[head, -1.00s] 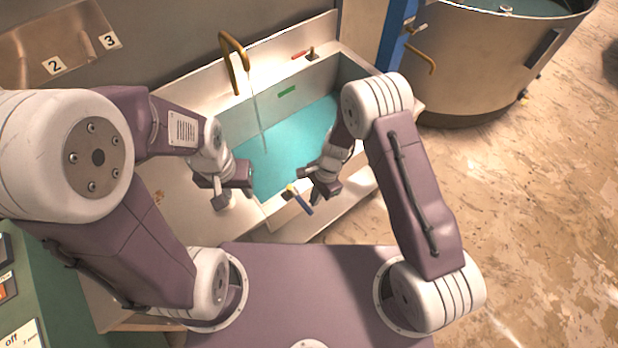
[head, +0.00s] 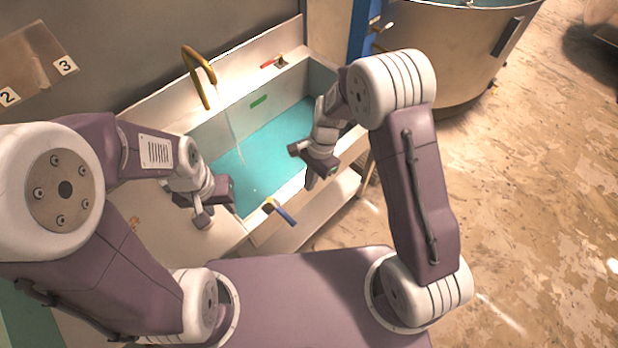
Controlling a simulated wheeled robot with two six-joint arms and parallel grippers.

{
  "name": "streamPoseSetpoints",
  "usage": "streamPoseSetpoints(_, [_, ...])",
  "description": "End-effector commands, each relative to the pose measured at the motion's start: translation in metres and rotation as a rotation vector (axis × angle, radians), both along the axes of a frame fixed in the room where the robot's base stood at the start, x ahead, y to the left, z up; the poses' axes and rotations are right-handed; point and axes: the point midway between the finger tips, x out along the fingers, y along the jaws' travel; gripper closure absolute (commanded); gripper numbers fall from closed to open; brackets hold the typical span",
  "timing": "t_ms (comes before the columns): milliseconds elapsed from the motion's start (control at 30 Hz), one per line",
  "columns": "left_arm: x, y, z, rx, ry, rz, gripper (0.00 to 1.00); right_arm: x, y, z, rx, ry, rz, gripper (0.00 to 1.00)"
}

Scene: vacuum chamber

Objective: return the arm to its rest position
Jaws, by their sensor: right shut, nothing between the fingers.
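My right gripper (head: 310,184) is shut and empty. It hangs over the right part of the sink's front edge, with its fingers pointing down. My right arm (head: 418,185) bends up from its shoulder and back down to the sink. My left gripper (head: 229,204) is over the left front side of the sink, beside the water basin; its fingers are too small and hidden to read. A blue-handled piece with a yellowish end (head: 280,212) is at the sink's front edge, between the grippers and apart from the right one.
The sink (head: 285,58) holds turquoise water (head: 262,150) under a brass faucet (head: 200,75) that is running. A red-handled piece (head: 273,62) is on its back rim. A large round metal tank (head: 450,50) stands behind right. The floor (head: 540,200) at right is clear.

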Motion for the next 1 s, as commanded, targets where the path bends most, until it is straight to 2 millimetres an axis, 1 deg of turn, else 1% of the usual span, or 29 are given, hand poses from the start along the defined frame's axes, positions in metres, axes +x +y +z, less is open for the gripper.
streamPoseSetpoints(267, [0.000, 0.000, -0.002, 0.000, 0.000, 0.000, 0.64, 0.001, -0.001, -0.003, 0.000, 0.000, -0.003, 1.00])
streamPoseSetpoints(300, [0.000, 0.000, -0.009, 0.000, 0.000, 0.000, 0.64, 0.005, -0.004, -0.005, 0.004, -0.013, -0.015, 1.00])
streamPoseSetpoints(367, [0.000, 0.000, -0.020, 0.000, 0.000, 0.000, 0.64, 0.020, -0.010, 0.004, 0.015, -0.064, -0.040, 1.00])
streamPoseSetpoints(400, [0.000, 0.000, -0.030, 0.000, 0.000, 0.000, 0.64, 0.023, -0.018, 0.011, 0.020, -0.096, -0.059, 1.00])
streamPoseSetpoints(433, [0.000, 0.000, -0.037, 0.000, 0.000, 0.000, 0.64, 0.022, -0.026, 0.017, 0.018, -0.117, -0.072, 1.00])
streamPoseSetpoints(467, [0.000, 0.000, -0.045, 0.000, 0.000, 0.000, 0.64, 0.018, -0.037, 0.021, 0.013, -0.140, -0.079, 1.00])
streamPoseSetpoints(500, [0.000, 0.000, -0.055, 0.000, 0.000, 0.000, 0.64, 0.010, -0.052, 0.026, -0.002, -0.175, -0.061, 1.00])
streamPoseSetpoints(567, [0.000, 0.000, -0.066, 0.000, 0.001, 0.000, 0.64, -0.008, -0.075, 0.030, -0.032, -0.228, 0.015, 1.00])
streamPoseSetpoints(600, [0.000, 0.000, -0.073, 0.000, 0.001, 0.000, 0.64, -0.023, -0.089, 0.031, -0.056, -0.261, 0.090, 1.00])
streamPoseSetpoints(667, [0.000, 0.000, -0.080, 0.000, 0.000, 0.000, 0.64, -0.047, -0.108, 0.028, -0.093, -0.301, 0.236, 1.00])
streamPoseSetpoints(700, [0.000, 0.000, -0.083, 0.000, 0.000, 0.000, 0.64, -0.064, -0.118, 0.025, -0.118, -0.319, 0.351, 1.00])
streamPoseSetpoints(800, [0.000, 0.000, -0.077, 0.000, 0.000, 0.000, 0.64, -0.096, -0.130, 0.019, -0.146, -0.320, 0.634, 1.00])
streamPoseSetpoints(833, [0.000, 0.000, -0.077, 0.000, 0.000, 0.000, 0.64, -0.102, -0.132, 0.016, -0.147, -0.313, 0.699, 1.00])
streamPoseSetpoints(900, [0.000, 0.000, -0.076, 0.000, 0.000, 0.000, 0.64, -0.104, -0.135, 0.013, -0.152, -0.321, 0.813, 1.00])
streamPoseSetpoints(1000, [0.000, 0.000, -0.076, 0.000, 0.000, 0.000, 0.64, -0.100, -0.135, 0.014, -0.153, -0.336, 0.889, 1.00])
